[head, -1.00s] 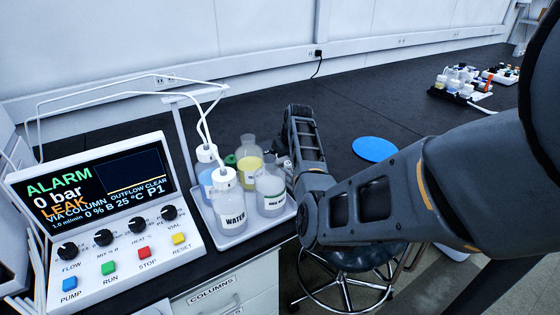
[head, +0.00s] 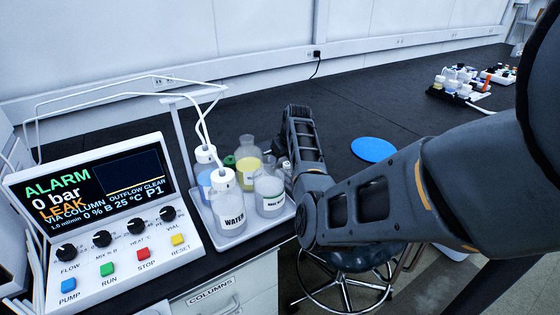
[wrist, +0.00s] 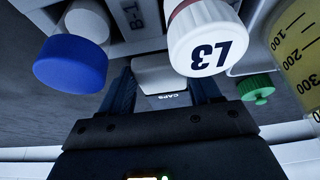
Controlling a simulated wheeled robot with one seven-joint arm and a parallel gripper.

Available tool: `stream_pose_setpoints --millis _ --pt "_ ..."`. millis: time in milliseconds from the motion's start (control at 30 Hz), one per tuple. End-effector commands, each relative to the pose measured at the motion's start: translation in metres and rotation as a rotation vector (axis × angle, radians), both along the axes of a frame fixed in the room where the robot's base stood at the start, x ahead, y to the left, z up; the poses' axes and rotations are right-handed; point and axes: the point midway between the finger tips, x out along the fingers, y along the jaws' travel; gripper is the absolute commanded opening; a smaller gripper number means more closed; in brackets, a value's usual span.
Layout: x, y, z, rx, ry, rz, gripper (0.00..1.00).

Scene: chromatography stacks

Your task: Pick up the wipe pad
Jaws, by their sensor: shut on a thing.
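My gripper (wrist: 163,78) shows in the wrist view, with its two dark fingers on either side of a pale block (wrist: 160,72). It is shut on this block, and the dark word CAPS shows just below it. I cannot make out for sure whether this block is the wipe pad, and I see no other clear wipe pad.
A blue cap (wrist: 70,60), a white L3 cap (wrist: 208,40) and a green cap (wrist: 257,88) surround my gripper closely. In the head view, a tray (head: 232,240) holds several bottles beside a control panel (head: 95,215). A blue disc (head: 373,149) lies on the open dark bench.

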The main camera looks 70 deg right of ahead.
Motion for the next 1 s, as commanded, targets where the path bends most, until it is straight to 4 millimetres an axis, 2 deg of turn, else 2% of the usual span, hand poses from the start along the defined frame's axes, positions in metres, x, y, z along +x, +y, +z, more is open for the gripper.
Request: stream_pose_setpoints --millis 267,433,600,1000 --pt "0.000 -0.001 0.012 -0.002 -0.001 0.000 0.34" --pt "0.001 -0.002 0.042 -0.006 -0.003 0.000 0.34" --pt "-0.032 0.015 0.061 -0.001 0.000 -0.003 0.34" --pt "-0.086 0.042 0.097 -0.002 0.000 -0.002 0.34"
